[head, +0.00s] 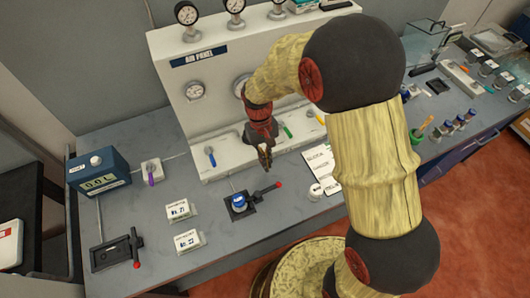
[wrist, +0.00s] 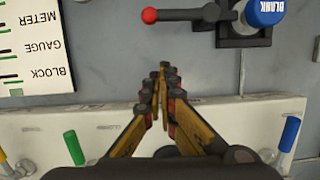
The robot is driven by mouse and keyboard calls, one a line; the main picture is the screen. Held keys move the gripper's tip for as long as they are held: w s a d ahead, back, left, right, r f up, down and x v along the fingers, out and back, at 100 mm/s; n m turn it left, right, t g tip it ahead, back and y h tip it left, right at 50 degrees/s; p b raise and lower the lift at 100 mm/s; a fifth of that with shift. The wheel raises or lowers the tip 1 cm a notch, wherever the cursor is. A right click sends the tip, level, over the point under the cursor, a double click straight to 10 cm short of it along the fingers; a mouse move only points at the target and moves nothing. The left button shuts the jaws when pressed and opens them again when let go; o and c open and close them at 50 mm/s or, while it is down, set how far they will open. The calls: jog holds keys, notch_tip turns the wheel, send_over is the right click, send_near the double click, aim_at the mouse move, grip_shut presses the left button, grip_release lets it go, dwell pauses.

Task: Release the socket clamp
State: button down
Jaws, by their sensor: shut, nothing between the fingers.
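The socket clamp (head: 263,191) is a dark block on the bench with a black lever ending in a red knob. In the wrist view its lever (wrist: 180,14) lies level, with the red knob (wrist: 149,15) at its left end. A blue cap marked BLANK (wrist: 266,12) sits in the socket beside the lever; it also shows in the head view (head: 239,201). My gripper (head: 266,165) is shut and empty above the bench, between the panel and the clamp. In the wrist view its yellow fingertips (wrist: 163,70) are together, apart from the knob.
A white air panel (head: 170,75) with gauges and coloured valve levers stands behind. A second lever fixture (head: 112,254) is at the front left. White label blocks (head: 178,210) lie left of the clamp. A printed card (head: 322,168) and white cap (head: 315,191) lie right.

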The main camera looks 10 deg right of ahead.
aim_at(264, 192)
jog(key=shift+s+d+f, duration=0.1)
jog(key=shift+s+d, duration=0.15)
jog(key=shift+s, duration=0.75)
jog(key=shift+s+d+f, duration=0.1)
jog(key=shift+s+d, duration=0.1)
jog(key=shift+s, duration=0.8)
